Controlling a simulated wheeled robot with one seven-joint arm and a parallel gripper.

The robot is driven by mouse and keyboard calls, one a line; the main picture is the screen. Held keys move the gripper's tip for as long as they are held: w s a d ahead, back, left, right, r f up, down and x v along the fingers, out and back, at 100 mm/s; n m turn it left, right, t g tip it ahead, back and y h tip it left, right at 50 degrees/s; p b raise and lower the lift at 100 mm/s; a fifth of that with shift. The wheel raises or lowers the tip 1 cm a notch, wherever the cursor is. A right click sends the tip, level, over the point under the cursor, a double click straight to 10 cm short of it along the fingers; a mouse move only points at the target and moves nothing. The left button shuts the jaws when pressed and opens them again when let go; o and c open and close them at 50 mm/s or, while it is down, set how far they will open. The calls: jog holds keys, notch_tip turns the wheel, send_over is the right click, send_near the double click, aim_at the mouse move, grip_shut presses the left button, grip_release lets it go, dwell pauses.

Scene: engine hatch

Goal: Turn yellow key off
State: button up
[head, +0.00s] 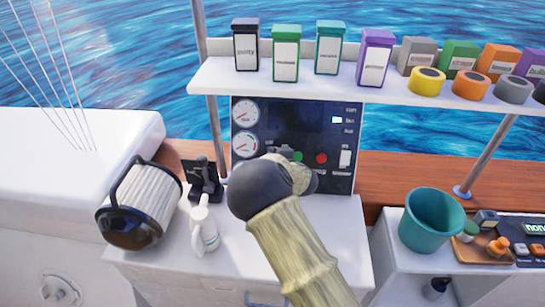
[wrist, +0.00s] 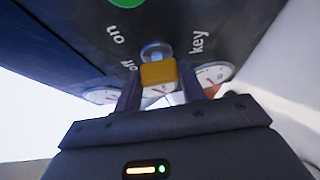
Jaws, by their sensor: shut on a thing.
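The yellow key (wrist: 158,72) sits in a round lock on the dark panel (wrist: 225,35) in the wrist view. The panel is marked "on", "off" and "key" around the lock. My gripper (wrist: 160,84) is shut on the yellow key, with one dark finger on each side of it. In the head view my arm reaches to the dark panel (head: 285,120) and hides the key and the fingertips.
A green button (wrist: 126,3) lies near the key. White gauges (head: 245,112) are at the panel's left, and a red button (head: 321,158) and white switch (head: 345,158) at its right.

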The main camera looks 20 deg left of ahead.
dwell(0.5)
jog(key=o, duration=1)
jog(key=shift+d, duration=0.1)
jog(key=b+v, duration=0.2)
jog(key=v, duration=1.5)
jog(key=shift+r, duration=0.25)
jog(key=shift+d, duration=0.15)
